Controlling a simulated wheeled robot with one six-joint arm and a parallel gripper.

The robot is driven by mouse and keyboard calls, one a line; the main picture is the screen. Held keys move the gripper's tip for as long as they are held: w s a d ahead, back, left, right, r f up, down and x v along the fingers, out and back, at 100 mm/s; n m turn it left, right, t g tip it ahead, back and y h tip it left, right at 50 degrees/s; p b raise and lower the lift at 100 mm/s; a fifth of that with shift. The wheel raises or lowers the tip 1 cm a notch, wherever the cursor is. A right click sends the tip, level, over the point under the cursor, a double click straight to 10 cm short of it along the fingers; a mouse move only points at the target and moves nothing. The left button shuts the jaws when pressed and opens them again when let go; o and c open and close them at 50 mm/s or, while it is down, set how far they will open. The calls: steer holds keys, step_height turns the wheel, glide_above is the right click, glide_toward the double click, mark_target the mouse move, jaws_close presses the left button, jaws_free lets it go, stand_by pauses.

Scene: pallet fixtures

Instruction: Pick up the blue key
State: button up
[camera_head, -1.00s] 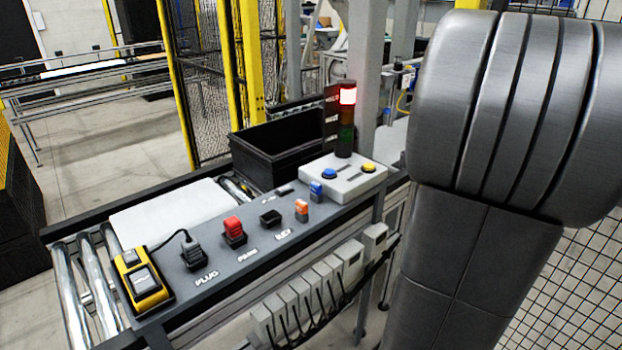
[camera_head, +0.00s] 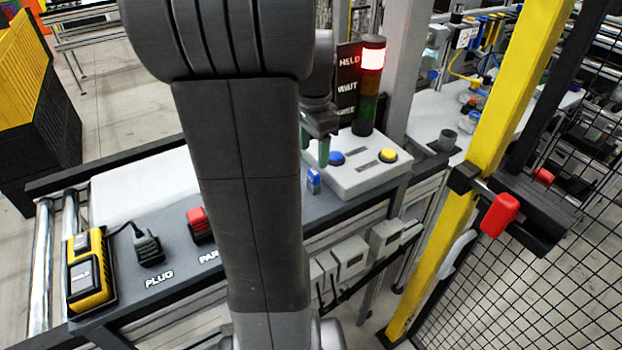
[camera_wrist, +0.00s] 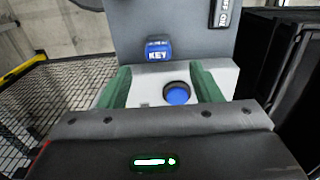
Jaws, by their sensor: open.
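The blue key (camera_head: 313,181) is a small blue block at the right end of the grey panel (camera_head: 176,262), beside the white button box (camera_head: 372,182). In the wrist view the key (camera_wrist: 159,49) shows the word KEY and sits beyond my fingertips, near the picture's middle. My gripper (camera_wrist: 163,84) is open, with its two green fingers apart and no key between them. A round blue button (camera_wrist: 178,95) on the white box shows between the fingers. In the head view my gripper (camera_head: 323,152) is just above the key and partly hidden by my arm.
A signal tower (camera_head: 371,85) with its red lamp lit stands behind the button box. A red block (camera_head: 199,224), a black plug (camera_head: 149,249) and a yellow-black device (camera_head: 90,272) sit along the panel. A yellow post (camera_head: 490,170) with mesh stands at right.

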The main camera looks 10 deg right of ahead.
mark_target(314, 171)
steer(key=shift+s+f, duration=0.2)
steer(key=shift+f, duration=1.05)
step_height(314, 171, down, 5)
steer(key=shift+f+p, duration=0.1)
steer(key=shift+p, duration=0.45)
steer(key=c, duration=1.1)
